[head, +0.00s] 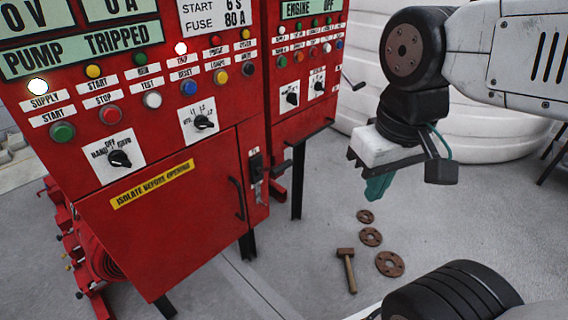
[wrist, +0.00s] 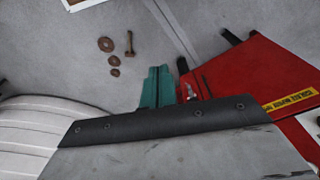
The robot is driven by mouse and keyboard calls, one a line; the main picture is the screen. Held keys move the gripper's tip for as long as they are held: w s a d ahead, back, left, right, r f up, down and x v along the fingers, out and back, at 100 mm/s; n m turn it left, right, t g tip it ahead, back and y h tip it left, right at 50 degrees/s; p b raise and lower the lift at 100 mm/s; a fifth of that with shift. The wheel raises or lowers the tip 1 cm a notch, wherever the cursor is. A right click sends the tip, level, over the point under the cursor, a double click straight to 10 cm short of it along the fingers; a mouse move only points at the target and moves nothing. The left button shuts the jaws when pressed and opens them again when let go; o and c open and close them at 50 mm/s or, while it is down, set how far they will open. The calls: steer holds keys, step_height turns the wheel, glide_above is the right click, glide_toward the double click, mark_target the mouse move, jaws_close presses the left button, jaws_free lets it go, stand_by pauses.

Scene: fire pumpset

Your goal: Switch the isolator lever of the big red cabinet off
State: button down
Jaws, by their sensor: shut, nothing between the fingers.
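The big red cabinet (head: 200,215) stands at the left in the head view, and part of it shows at the right of the wrist view (wrist: 255,75). Its isolator lever (head: 257,172) is on the narrow right-hand part of the front, right of the door handle, with a dark mount and a grey lower part. Its exact position is too small to tell. My gripper (head: 377,190) has teal fingers, shut and empty, pointing down. It hangs in the air to the right of the cabinet, clear of the lever. The fingers also show in the wrist view (wrist: 158,80).
A smaller red engine panel (head: 300,105) stands behind, right of the cabinet, on a black leg. A hammer (head: 347,270) and several rusty flanges, one the largest (head: 390,263), lie on the floor. A white ribbed tank (head: 475,125) is behind my arm. Floor between cabinet and gripper is clear.

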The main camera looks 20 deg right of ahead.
steer(key=w+a+n, duration=0.2)
steer(key=w, duration=1.3)
steer(key=w+a+f+n, duration=0.1)
steer(key=w+a+n, duration=0.1)
steer(key=w, duration=1.4)
steer(key=shift+w+a+n+y, duration=0.2)
steer(key=shift+w+n+y, duration=0.1)
steer(key=shift+n+y, duration=0.1)
steer(key=shift+f, duration=0.2)
glide_above(272, 168)
steer(key=f, duration=1)
steer(key=shift+s+d+f, duration=0.1)
steer(key=shift+d, duration=0.15)
steer(key=shift+s+d+f, duration=0.25)
steer(key=shift+s+f, duration=0.2)
steer(key=shift+f, duration=0.15)
steer(key=shift+s+d+f, duration=0.2)
steer(key=shift+s+f, duration=0.2)
steer(key=shift+f, duration=0.15)
steer(key=shift+s+f, duration=0.15)
steer(key=shift+f, duration=0.05)
steer(key=shift+t, duration=0.3)
